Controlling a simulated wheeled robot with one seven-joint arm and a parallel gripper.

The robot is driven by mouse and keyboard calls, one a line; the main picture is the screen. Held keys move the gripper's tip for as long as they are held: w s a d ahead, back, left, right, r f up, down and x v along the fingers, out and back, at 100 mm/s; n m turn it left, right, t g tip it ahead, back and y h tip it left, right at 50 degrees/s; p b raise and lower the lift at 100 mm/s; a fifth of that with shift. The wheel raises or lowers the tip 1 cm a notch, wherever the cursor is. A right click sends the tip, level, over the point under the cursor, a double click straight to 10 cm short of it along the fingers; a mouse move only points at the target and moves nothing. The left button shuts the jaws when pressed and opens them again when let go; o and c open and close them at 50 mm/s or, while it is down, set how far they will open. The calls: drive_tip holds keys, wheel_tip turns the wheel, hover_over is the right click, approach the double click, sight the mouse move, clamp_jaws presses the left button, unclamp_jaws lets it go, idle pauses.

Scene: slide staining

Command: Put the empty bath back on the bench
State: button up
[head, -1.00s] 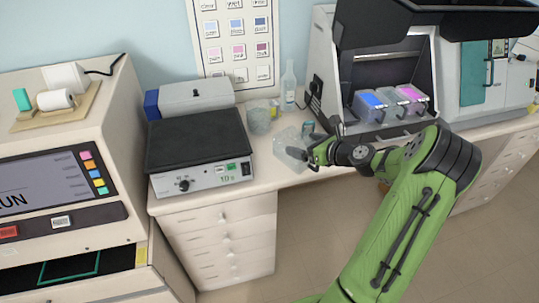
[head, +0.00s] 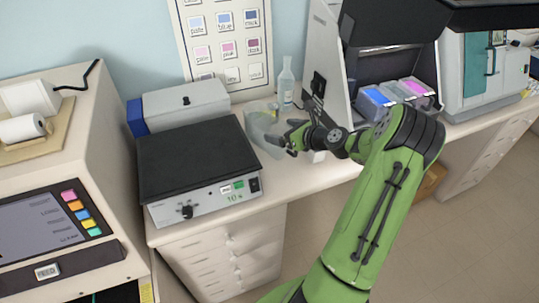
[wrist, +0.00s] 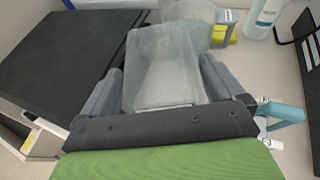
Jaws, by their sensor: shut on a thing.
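The empty bath, a clear, frosted box, is held in my gripper (wrist: 162,92). In the wrist view the bath (wrist: 168,62) sits between the two grey jaws, which press on its sides. In the head view the bath (head: 258,137) shows beside my gripper (head: 284,139), just right of the black-topped hot plate. It is over the bench (head: 268,182); I cannot tell whether its base touches the top. My fingers partly hide it.
The hot plate (head: 195,155) stands close on the left. A round clear beaker (wrist: 196,14), a yellow-labelled container (wrist: 226,28) and a bottle (head: 286,85) stand behind the bath. A stainer with coloured baths (head: 410,92) is on the right. Bare bench lies in front.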

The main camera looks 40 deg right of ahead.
sight(288, 152)
drive_tip(key=f, duration=0.2)
drive_tip(key=f+b, duration=0.1)
drive_tip(key=f, duration=0.5)
drive_tip(key=shift+s+f, duration=0.25)
drive_tip(key=shift+s, duration=0.05)
drive_tip(key=o, duration=1.7)
drive_tip(key=shift+s+d+r, duration=0.1)
drive_tip(key=shift+s+r, duration=0.05)
drive_tip(key=shift+r, duration=0.05)
drive_tip(key=v, duration=1.1)
drive_tip(key=w+a+r+n+g+y, duration=0.1)
drive_tip(key=a+r+n+g, duration=0.3)
drive_tip(key=a+n, duration=0.6)
drive_tip(key=a+r+n+g, duration=0.3)
drive_tip(key=a+n+g, duration=0.1)
drive_tip(key=a+n, duration=0.6)
drive_tip(key=s+a+r+n+h, duration=0.1)
drive_tip(key=s+a+r+n, duration=0.3)
drive_tip(key=s+n, duration=0.3)
drive_tip(key=s+a+r+n+h, duration=0.1)
drive_tip(key=s+a+r+n, duration=0.3)
drive_tip(key=s+a+n, duration=0.3)
drive_tip(key=shift+s+a+n+p, duration=0.2)
drive_tip(key=shift+s+n+p, duration=0.15)
drive_tip(key=shift+s, duration=0.85)
